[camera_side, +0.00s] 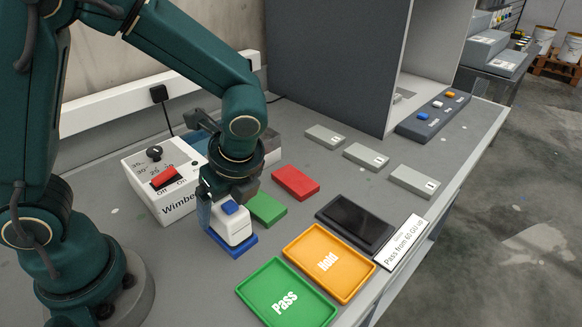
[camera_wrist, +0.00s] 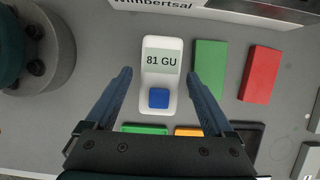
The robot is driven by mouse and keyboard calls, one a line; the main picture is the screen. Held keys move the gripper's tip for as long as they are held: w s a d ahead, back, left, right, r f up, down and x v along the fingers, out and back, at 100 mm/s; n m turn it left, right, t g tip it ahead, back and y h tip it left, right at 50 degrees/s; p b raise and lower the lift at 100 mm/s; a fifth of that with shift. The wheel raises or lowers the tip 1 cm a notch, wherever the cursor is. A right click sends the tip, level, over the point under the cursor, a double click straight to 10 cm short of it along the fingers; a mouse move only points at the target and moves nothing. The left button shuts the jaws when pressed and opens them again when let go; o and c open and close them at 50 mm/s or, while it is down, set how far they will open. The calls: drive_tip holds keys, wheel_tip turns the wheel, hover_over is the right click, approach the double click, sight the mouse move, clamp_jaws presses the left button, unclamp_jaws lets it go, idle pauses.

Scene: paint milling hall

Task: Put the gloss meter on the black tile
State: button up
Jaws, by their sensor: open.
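The gloss meter (camera_side: 234,226) is a small white device with a blue button, standing on the bench below my wrist. In the side view a blue strip shows along its foot. In the wrist view the gloss meter (camera_wrist: 152,103) lies centred, its display reading 81 GU. My gripper (camera_wrist: 159,74) is open, one blue finger on each side of the meter with visible gaps. The black tile (camera_side: 355,222) lies flat to the right of the meter, bare, beyond the orange tray. It shows partly at lower right in the wrist view (camera_wrist: 249,138).
The green Pass tray (camera_side: 276,302) and orange Hold tray (camera_side: 331,279) are empty, in front. Green (camera_side: 266,208) and red (camera_side: 296,182) blocks lie behind the meter. A white switch box (camera_side: 150,190) stands left, several grey blocks right. A label (camera_side: 403,242) borders the tile.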

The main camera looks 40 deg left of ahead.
drive_tip(key=shift+v, duration=1.15)
drive_tip(key=shift+d+r, duration=0.1)
drive_tip(key=shift+r, duration=0.25)
drive_tip(key=shift+s+r+n, duration=0.15)
drive_tip(key=shift+r+n, duration=0.15)
drive_tip(key=shift+n, duration=0.1)
drive_tip(key=s+r+n+t+h, duration=0.4)
drive_tip(key=s+r+n+t, duration=0.1)
drive_tip(key=n, duration=1.1)
drive_tip(key=shift+s+r+n, duration=0.3)
drive_tip(key=shift+r, duration=0.6)
drive_tip(key=shift+o, duration=0.4)
drive_tip(key=shift+n+t, duration=0.3)
drive_tip(key=shift+s, duration=0.15)
